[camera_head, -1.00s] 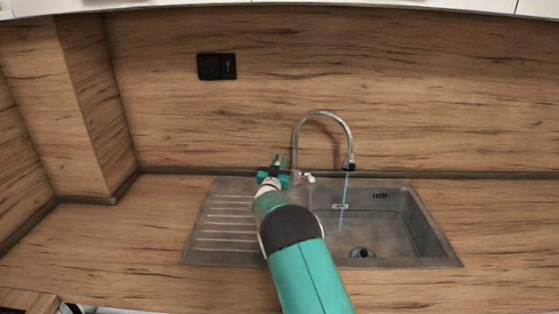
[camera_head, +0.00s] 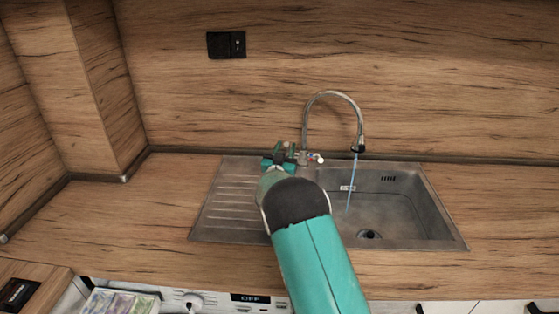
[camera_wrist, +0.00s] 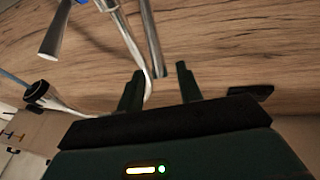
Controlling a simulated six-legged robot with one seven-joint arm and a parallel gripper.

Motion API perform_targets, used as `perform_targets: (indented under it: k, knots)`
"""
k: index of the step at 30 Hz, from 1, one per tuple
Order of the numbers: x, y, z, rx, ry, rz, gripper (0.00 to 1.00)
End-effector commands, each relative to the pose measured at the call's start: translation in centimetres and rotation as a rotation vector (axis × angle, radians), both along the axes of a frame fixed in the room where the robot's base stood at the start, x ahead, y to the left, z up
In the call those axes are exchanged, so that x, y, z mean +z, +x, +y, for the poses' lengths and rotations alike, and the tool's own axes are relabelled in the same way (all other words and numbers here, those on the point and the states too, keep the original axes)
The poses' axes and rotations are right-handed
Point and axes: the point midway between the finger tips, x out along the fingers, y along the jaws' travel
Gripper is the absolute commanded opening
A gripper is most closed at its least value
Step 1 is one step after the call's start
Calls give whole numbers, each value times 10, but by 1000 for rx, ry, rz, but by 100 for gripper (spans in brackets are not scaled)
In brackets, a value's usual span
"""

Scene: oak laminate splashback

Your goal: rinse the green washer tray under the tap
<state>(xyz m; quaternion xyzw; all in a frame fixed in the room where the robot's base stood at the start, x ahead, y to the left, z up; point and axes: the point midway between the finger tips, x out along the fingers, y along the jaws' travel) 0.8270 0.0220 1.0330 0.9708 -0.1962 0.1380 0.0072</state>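The green washer tray does not show in either view. The tap (camera_head: 333,94) stands behind the sink, its curved spout over the basin. A thin blue stream of water (camera_head: 353,180) runs from its black nozzle into the basin. In the wrist view the nozzle (camera_wrist: 40,92) is at the left, and the tap's metal tubes (camera_wrist: 140,40) pass beyond my fingers. My gripper (camera_head: 284,152) is just left of the tap's base and small lever. In the wrist view its two dark fingers (camera_wrist: 160,69) stand apart, with nothing clearly held between them.
The grey sink (camera_head: 420,215) has a ribbed drainer (camera_head: 232,200) at the left, partly behind my arm. The wooden counter is clear on both sides. Below it are a white appliance panel reading "OFF" (camera_head: 250,298) and colourful packets (camera_head: 120,303). A black socket (camera_head: 226,45) is on the splashback.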

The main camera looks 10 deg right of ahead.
Motion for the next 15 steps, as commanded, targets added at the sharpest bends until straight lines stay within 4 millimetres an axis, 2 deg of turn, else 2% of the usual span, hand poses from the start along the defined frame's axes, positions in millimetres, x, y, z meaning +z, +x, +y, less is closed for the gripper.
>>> perform_targets:
  k: [3, 9, 15]
  knots:
    - [0, -25, 12, 2, 0, 2, 36]
    - [0, -61, 27, 2, 0, 2, 36]
    - [0, -78, 34, 1, 0, 0, 36]
